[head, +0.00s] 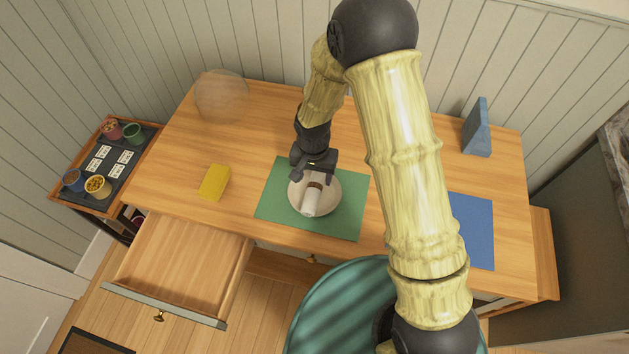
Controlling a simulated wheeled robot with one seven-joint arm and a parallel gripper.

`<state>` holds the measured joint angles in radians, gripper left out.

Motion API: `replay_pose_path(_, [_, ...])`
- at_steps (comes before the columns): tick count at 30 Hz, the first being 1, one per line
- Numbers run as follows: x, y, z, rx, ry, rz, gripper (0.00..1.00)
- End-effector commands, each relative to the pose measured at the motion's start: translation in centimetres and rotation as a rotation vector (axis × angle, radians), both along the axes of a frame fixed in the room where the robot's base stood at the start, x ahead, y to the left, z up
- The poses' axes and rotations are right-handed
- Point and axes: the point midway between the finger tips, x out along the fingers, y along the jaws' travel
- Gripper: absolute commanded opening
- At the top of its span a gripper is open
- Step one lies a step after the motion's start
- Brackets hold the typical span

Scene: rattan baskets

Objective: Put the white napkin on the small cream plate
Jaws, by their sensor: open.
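The small cream plate (333,207) sits on the green mat (274,203) near the front middle of the table. The white napkin (310,201), a rolled shape with a brownish patch at its far end, lies within the plate's rim. My gripper (314,178) is over the far edge of the plate, by the napkin's far end. Its jaws are open, and the napkin's near part lies clear of them. Whether a finger touches the napkin or plate I cannot tell. The gripper hides the plate's far rim.
A clear round object (221,95) stands back left, a blue-grey wedge (477,130) back right. A blue mat (474,228) lies right, partly behind my arm. An empty drawer (185,262) is pulled out. A teal chair (335,305) stands in front.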

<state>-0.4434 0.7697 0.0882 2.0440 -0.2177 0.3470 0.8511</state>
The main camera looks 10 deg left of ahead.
Motion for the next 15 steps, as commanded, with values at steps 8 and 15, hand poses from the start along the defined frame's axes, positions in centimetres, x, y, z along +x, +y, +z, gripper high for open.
replay_pose_path(8, [0.1, 0.1, 4.5, 0.002, -0.004, -0.001, 0.58])
replay_pose_path(15, [0.0, 0.1, 7.8, 0.001, -0.001, 0.000, 0.58])
